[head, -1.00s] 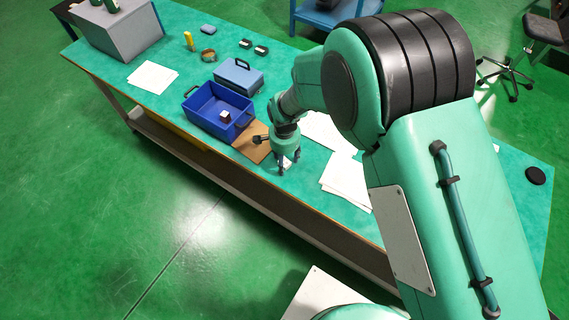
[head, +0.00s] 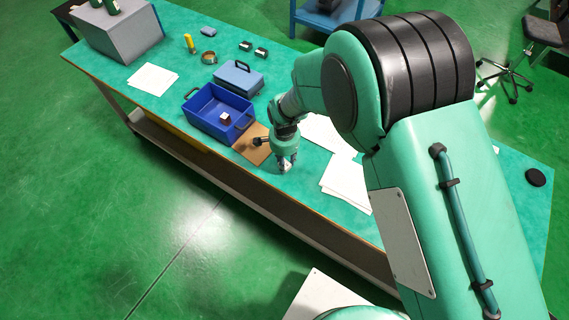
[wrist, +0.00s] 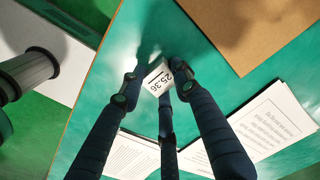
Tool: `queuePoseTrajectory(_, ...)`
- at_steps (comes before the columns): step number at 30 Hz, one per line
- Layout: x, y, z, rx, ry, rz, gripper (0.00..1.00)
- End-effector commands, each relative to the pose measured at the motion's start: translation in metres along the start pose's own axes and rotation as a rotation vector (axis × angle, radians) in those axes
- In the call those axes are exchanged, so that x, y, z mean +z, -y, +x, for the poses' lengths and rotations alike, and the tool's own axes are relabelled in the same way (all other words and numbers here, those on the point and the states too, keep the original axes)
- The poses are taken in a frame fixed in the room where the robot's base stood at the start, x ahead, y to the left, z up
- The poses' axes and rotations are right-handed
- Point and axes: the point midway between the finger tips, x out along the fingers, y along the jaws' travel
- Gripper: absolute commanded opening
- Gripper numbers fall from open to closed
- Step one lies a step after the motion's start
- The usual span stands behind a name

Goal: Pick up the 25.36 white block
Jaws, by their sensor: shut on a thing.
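The white block (wrist: 158,79) marked "25.36" is between my gripper's fingers in the wrist view, its labelled face toward the camera. My gripper (wrist: 152,88) is shut on it, with dark fingers on its sides. In the head view my gripper (head: 286,164) is low over the teal tabletop (head: 295,185), near the front edge, with a small light patch of the block (head: 288,168) showing at its fingertips. I cannot tell whether the block touches the table.
A blue open bin (head: 203,121) with a small block (head: 225,118) inside stands to the left. A brown board (head: 246,150) lies beside my gripper. Paper sheets (head: 345,185) lie to the right. A blue-grey case (head: 240,75) stands behind the bin.

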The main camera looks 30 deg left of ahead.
Motion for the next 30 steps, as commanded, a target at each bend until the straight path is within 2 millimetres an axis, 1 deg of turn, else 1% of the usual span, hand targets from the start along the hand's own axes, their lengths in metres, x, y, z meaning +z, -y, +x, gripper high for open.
queuePoseTrajectory(5,0.0,0.001,-0.006,-0.001,-0.001,0.0,0.0)
queuePoseTrajectory(8,0.0,0.001,-0.013,-0.002,-0.001,0.0,0.0)
queuePoseTrajectory(11,0.0,0.001,-0.024,-0.001,-0.001,0.0,0.0)
queuePoseTrajectory(14,-0.001,0.001,-0.04,-0.003,-0.001,0.0,0.0)
queuePoseTrajectory(16,0.006,-0.011,-0.038,0.002,0.001,0.0,0.0)
queuePoseTrajectory(20,0.018,-0.032,-0.041,0.001,0.0,0.0,0.0)
queuePoseTrajectory(30,0.052,-0.093,-0.047,0.0,0.0,0.0,0.0)
